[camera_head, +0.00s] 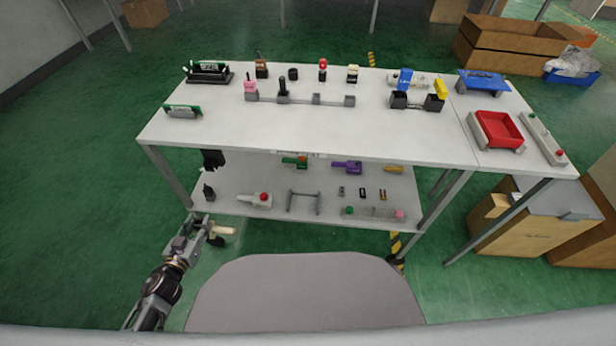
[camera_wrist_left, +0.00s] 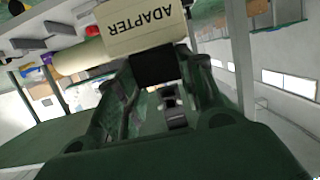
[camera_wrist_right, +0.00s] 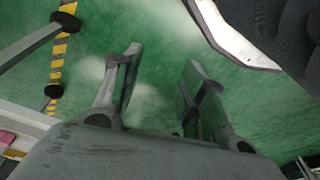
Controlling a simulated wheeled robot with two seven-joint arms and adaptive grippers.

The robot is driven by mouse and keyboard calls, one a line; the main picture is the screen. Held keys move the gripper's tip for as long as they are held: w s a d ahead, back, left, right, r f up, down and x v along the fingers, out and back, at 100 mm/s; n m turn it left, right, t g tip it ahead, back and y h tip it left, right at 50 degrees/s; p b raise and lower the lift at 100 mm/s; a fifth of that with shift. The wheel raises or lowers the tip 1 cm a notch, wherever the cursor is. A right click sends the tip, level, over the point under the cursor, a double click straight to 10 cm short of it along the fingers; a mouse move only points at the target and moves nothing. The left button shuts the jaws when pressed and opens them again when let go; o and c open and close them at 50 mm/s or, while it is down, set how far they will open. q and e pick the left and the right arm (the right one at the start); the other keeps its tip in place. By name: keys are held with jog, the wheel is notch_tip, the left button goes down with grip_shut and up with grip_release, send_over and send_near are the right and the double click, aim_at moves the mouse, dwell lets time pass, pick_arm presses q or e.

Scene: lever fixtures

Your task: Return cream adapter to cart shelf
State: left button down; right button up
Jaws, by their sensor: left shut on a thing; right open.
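The cream adapter (camera_wrist_left: 140,22) fills the top of the left wrist view, with the word ADAPTER on its face. My left gripper (camera_wrist_left: 160,72) is shut on it. The lower shelf (camera_head: 270,207) of the cart carries several parts. My right gripper (camera_wrist_right: 160,75) is open and empty over green floor in the right wrist view; it does not show in the head view.
On the lower shelf a white part with a red end (camera_head: 255,199) and a grey frame (camera_head: 303,201) stand near the front left. A dark part (camera_head: 208,192) stands at the left end. The white top (camera_head: 330,125) holds several fixtures. Cardboard boxes (camera_head: 500,222) stand right.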

pick_arm(q)
notch_tip(320, 180, down, 7)
jog(key=s+a+b, duration=0.2)
jog(key=b, duration=0.1)
jog(key=shift+s+a+r+b, duration=0.2)
jog(key=shift+s+a+b, duration=0.1)
jog(key=shift+a+b, duration=0.1)
pick_arm(e)
jog(key=shift+w+a+r, duration=0.15)
jog(key=shift+a+r, duration=0.05)
jog(key=shift+r, duration=1.2)
jog(key=shift+w+a+r, duration=0.15)
jog(key=shift+r, duration=1.25)
